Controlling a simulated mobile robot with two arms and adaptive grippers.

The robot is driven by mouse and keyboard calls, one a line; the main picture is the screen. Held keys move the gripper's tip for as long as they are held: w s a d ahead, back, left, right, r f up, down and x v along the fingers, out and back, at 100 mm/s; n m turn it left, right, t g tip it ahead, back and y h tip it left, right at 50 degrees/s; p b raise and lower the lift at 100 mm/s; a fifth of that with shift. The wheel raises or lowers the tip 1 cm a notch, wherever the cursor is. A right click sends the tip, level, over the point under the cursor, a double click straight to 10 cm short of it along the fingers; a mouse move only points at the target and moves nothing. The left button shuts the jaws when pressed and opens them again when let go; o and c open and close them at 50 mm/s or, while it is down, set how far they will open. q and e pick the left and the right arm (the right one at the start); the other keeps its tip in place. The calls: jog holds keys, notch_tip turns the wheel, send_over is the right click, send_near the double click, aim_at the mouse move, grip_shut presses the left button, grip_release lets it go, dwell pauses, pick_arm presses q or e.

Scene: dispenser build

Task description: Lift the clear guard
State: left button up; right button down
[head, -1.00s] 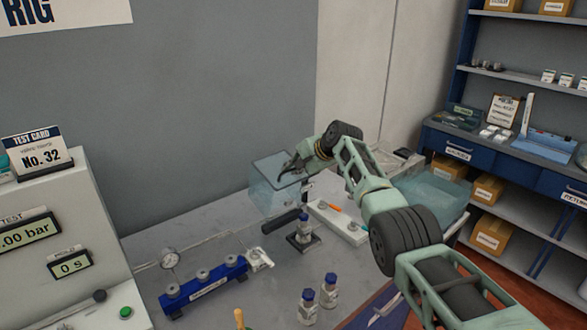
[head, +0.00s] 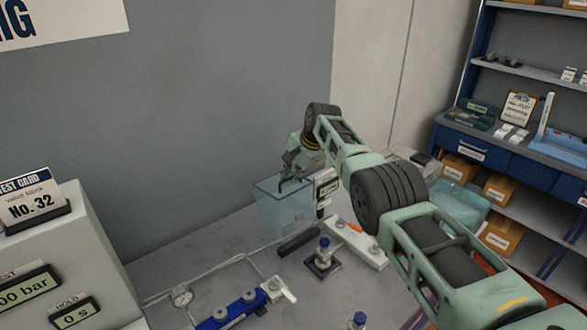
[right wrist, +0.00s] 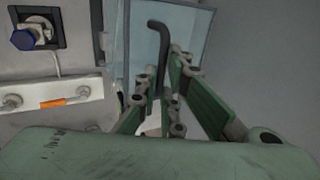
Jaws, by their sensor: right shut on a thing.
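The clear guard (head: 280,212) is a pale blue see-through box at the back of the bench, close to the grey wall. My right gripper (head: 293,177) reaches down at its top edge and is shut on it. In the right wrist view the guard (right wrist: 194,30) lies beyond the fingers. A dark bent bar (right wrist: 160,42), which looks like its handle, runs down between my right fingers (right wrist: 165,85). The exact contact is partly hidden by the fingers. I cannot tell whether the guard's lower edge is clear of the bench. My left gripper is not in view.
A blue-capped valve on a dark base (head: 323,262) and a white rail with an orange part (head: 358,243) stand in front of the guard. A blue manifold (head: 230,310) and gauge (head: 181,296) are nearer. A clear bin (head: 458,205) is at right.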

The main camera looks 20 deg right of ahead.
jog(key=shift+w+r, duration=0.2)
jog(key=shift+r, duration=0.1)
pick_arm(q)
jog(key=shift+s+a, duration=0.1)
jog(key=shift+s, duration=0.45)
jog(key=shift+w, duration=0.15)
pick_arm(e)
jog(key=c, duration=2.1)
grip_release()
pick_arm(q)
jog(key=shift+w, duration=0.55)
pick_arm(e)
jog(key=shift+o, duration=0.9)
jog(key=shift+f, duration=0.15)
jog(key=shift+s, duration=0.1)
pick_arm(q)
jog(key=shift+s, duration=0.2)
pick_arm(e)
jog(key=v, duration=1.2)
